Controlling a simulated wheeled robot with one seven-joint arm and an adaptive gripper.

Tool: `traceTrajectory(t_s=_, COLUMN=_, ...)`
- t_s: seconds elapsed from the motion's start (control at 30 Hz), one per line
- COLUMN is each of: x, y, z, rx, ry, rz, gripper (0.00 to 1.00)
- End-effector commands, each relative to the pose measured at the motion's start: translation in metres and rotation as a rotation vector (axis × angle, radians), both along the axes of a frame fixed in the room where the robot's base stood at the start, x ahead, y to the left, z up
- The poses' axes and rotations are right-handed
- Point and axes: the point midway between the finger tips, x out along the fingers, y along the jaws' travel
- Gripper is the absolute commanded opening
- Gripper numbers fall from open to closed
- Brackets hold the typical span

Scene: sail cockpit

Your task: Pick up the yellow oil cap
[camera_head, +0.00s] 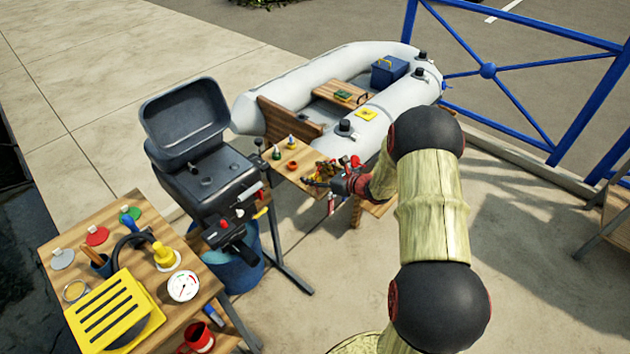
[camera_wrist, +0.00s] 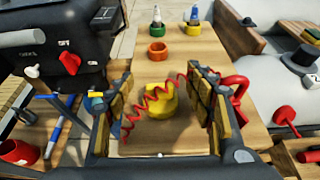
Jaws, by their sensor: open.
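A yellow cap (camera_wrist: 158,103), round and low, sits on the wooden bench (camera_wrist: 182,70) in the wrist view. My open gripper (camera_wrist: 159,82) has one finger on each side of it, with visible gaps between cap and fingers. In the head view my gripper (camera_head: 322,174) is low over the right part of the bench (camera_head: 285,172), and the cap cannot be made out there.
An orange ring (camera_wrist: 157,52) and two small bottles with green (camera_wrist: 156,22) and yellow (camera_wrist: 194,26) bases stand beyond the cap. A dark outboard motor (camera_head: 200,150) is left of the bench, and a grey inflatable boat (camera_head: 300,75) is behind it. A red-handled item (camera_wrist: 237,88) is close beside the right finger.

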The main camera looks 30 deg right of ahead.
Motion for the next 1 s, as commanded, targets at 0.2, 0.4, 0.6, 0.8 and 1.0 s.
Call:
traceTrajectory(t_s=0.2, x=-0.0003, y=-0.0001, z=0.0007, rx=-0.001, ry=0.0, rz=0.0, gripper=0.46)
traceTrajectory(t_s=0.4, x=-0.0005, y=-0.0001, z=0.0006, rx=-0.001, ry=0.0, rz=0.0, gripper=0.35)
traceTrajectory(t_s=0.6, x=-0.0006, y=-0.0001, z=0.0006, rx=-0.001, ry=0.0, rz=0.0, gripper=0.23)
traceTrajectory(t_s=0.8, x=-0.0007, y=-0.0001, z=0.0005, rx=-0.001, ry=0.0, rz=0.0, gripper=0.12)
traceTrajectory(t_s=1.0, x=-0.0007, y=-0.0001, z=0.0006, rx=-0.001, ry=0.0, rz=0.0, gripper=0.12)
